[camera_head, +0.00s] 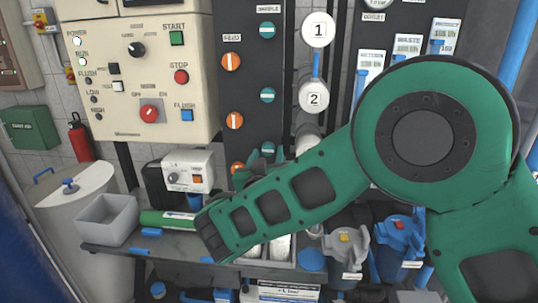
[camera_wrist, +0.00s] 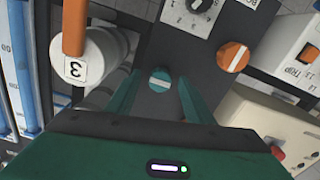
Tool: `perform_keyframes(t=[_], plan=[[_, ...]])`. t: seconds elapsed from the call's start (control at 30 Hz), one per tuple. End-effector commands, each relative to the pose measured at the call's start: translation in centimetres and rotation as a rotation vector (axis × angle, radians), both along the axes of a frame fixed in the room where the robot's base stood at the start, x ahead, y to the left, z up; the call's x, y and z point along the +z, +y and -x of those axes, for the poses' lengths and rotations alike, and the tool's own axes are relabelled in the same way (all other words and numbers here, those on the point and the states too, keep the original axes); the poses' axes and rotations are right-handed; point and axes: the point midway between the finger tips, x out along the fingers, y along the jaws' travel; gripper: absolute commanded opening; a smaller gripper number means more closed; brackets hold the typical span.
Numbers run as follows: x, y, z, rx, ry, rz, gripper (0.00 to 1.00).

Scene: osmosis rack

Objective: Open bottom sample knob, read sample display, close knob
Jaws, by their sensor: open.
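The bottom sample knob (camera_wrist: 160,80) is a round teal knob with a white stripe on the dark panel (camera_wrist: 150,104). In the wrist view it shows between the two fingers of my open gripper (camera_wrist: 158,77). The fingers stand on either side of it; I cannot tell whether they touch it. In the head view my gripper (camera_head: 266,155) is low on the panel, and the knob is mostly hidden there. Two more teal knobs, the top one (camera_head: 267,30) and the middle one (camera_head: 267,95), sit above it. I cannot make out a sample display reading.
Orange feed knobs (camera_head: 231,61) run down the panel's left side; one (camera_wrist: 233,56) is close to my gripper. White numbered cylinders (camera_head: 314,96) stand to the right. A small white box with a dial (camera_head: 188,171) and a grey bin (camera_head: 107,218) sit left of my arm.

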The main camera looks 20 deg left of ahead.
Motion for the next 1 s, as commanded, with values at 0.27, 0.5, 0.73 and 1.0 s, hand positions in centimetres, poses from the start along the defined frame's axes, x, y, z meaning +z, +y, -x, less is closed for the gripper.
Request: perform_keyframes(t=[0.27, 0.5, 0.73, 1.0], plan=[[0.1, 0.3, -1.5, -0.001, -0.001, -0.001, 0.48], [0.1, 0.3, -1.5, 0.000, 0.000, -0.001, 0.45], [0.0, 0.3, -1.5, 0.000, 0.000, 0.000, 0.07], [0.0, 0.3, -1.5, 0.000, -0.008, 0.032, 0.07]])
